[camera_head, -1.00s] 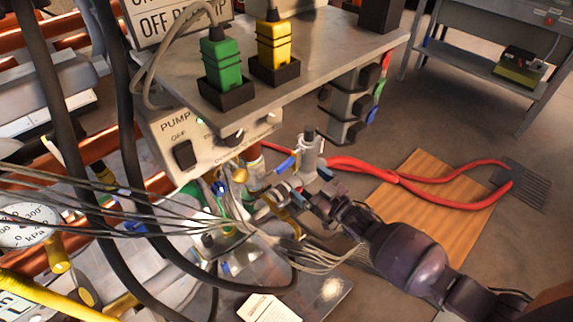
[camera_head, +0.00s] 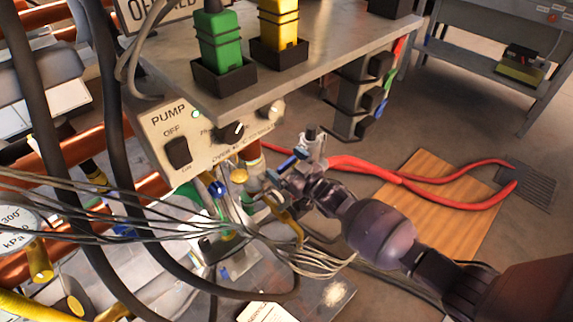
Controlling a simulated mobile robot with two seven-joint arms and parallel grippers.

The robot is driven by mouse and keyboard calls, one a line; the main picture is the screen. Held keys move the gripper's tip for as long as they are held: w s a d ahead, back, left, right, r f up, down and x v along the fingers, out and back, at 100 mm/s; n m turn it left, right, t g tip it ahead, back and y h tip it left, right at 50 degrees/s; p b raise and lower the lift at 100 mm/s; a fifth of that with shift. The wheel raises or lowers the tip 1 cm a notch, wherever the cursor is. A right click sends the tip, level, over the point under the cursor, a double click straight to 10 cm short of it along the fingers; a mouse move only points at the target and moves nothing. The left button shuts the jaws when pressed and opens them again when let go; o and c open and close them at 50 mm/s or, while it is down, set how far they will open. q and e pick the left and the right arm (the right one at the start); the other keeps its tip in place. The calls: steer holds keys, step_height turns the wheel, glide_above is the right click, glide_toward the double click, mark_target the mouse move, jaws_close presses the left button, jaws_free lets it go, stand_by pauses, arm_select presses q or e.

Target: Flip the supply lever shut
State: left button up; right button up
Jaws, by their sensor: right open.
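A blue lever handle (camera_head: 287,163) shows by a pale grey fitting (camera_head: 312,148), below the pump panel's right end. Another blue handle (camera_head: 216,188) shows further left among the pipes. I cannot read a label that tells which is the supply lever. My right gripper (camera_head: 272,188) comes in from the lower right and is open. Its fingers are at the pipework just below the first blue handle; whether they touch it I cannot tell. The gripper and cables partly hide the valves there. My left gripper is not in view.
Black hoses and thin grey cables (camera_head: 110,228) cross at left. Red-handled tongs (camera_head: 400,178) lie over a wooden board (camera_head: 470,228) at right.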

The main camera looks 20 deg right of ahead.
steer(key=c, duration=1.3)
steer(key=shift+f+m, duration=0.5)
steer(key=shift+m, duration=0.3)
steer(key=o, duration=1.3)
